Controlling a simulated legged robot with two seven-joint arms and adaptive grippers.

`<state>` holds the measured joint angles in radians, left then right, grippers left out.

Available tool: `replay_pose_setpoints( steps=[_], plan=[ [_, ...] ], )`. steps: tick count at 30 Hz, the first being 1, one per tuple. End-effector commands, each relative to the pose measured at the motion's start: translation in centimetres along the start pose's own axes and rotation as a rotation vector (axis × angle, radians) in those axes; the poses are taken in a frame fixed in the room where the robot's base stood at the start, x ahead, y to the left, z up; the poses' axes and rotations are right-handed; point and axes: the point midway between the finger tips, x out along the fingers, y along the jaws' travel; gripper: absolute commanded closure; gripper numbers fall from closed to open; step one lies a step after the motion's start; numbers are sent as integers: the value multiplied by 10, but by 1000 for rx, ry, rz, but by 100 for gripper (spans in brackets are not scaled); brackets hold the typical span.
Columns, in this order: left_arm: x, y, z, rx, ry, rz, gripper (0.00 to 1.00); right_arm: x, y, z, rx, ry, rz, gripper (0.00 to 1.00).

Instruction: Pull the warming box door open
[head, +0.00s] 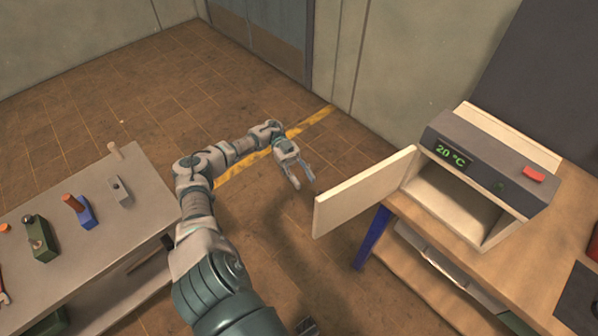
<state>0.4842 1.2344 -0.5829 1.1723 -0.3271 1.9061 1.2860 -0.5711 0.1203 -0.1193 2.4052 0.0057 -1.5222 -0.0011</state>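The warming box (490,165) sits on the wooden bench at the right, with a dark front panel and a green "20 °C" display. Its pale door (362,190) stands wide open, swung out to the left, and the empty-looking inside shows. My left gripper (304,180) is open and empty, its fingers pointing down, just left of the door's free edge. A small gap shows between gripper and door in the picture. A small dark part at the bottom edge may belong to my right gripper, but I cannot tell its state.
The wooden bench (425,220) with a blue leg (373,238) stands below the door. A grey table (150,190) at the left carries several tools and blocks. Tiled floor with a yellow line (240,174) lies open between them.

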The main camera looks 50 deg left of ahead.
Motion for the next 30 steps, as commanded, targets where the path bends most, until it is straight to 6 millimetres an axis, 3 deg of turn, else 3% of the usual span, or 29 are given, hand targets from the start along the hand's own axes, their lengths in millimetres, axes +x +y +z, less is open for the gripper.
replay_pose_setpoints(
  steps=[3, 9, 30],
  plan=[
    [-15, -1, 0, 2, -2, -3, 63, 0, 0, 0, 0, 0, 0, 60],
    [-26, 0, 0, 0, -2, 0, 63, 0, 0, 0, 0, 0, 0, 60],
    [-27, 0, 0, 0, -1, 0, 63, 0, -1, -1, 0, 1, 3, 60]
  ],
)
